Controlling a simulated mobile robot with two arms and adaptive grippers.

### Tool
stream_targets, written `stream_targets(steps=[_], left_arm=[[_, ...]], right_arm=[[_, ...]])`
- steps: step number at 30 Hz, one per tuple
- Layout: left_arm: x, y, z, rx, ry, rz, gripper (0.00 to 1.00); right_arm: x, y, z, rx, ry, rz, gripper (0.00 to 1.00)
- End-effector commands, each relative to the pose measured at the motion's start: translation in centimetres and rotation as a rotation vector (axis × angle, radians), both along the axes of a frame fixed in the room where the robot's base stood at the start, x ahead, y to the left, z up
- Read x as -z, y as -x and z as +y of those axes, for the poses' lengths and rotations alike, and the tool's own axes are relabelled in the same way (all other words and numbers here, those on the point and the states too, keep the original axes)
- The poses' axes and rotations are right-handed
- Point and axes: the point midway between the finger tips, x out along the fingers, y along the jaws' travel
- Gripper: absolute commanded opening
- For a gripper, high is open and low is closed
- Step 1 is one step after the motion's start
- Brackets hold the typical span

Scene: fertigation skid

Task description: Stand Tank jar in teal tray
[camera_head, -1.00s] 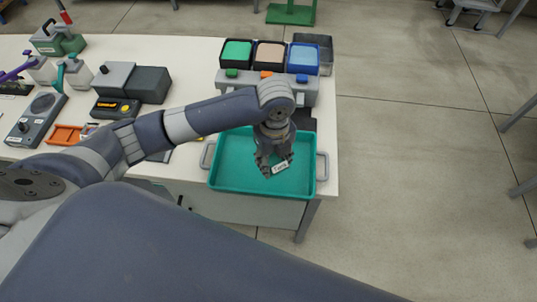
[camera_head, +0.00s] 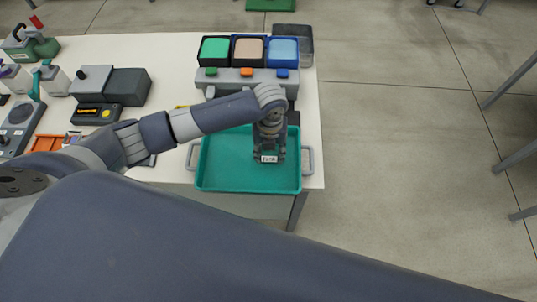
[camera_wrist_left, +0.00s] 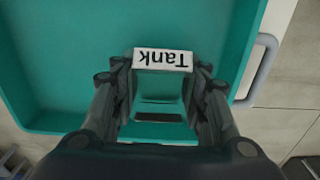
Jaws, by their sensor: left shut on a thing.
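The Tank jar shows mostly as its white label reading "Tank" (camera_head: 268,159), between my left gripper's fingers. In the left wrist view the label (camera_wrist_left: 162,60) sits upside down at the fingertips, and the body below it looks clear or teal. My left gripper (camera_head: 269,151) is shut on the jar and points down inside the outline of the teal tray (camera_head: 225,178). The tray's floor and rim also show in the left wrist view (camera_wrist_left: 55,122). I cannot tell whether the jar touches the tray floor. My right gripper is not in view.
The tray has grey side handles (camera_head: 308,160) and lies at the white table's (camera_head: 175,60) front right corner. Behind it stands a grey unit (camera_head: 245,78) with green, tan and blue bins. Dark devices and white bottles stand to the left. The tray floor beside the jar looks clear.

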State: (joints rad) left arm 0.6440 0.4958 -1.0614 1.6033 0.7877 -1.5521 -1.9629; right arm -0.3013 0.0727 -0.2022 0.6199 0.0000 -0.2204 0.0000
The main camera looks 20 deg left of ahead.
Motion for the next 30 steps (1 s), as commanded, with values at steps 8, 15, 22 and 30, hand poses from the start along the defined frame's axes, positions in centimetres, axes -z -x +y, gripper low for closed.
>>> stream_targets(steps=[8, 15, 22, 30], left_arm=[[2.9, 0.1, 0.0, -0.001, -0.001, 0.001, 0.15], [2.9, 0.1, 0.0, 0.000, -0.001, 0.001, 0.15], [3.2, 0.1, 0.0, 0.000, -0.001, 0.001, 0.61], [3.1, 0.1, 0.0, -0.001, -0.001, 0.001, 0.61]], right_arm=[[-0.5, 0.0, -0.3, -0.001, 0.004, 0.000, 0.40], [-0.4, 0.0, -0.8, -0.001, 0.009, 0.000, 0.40], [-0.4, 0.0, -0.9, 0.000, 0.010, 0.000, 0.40], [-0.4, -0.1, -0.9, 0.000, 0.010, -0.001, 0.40]])
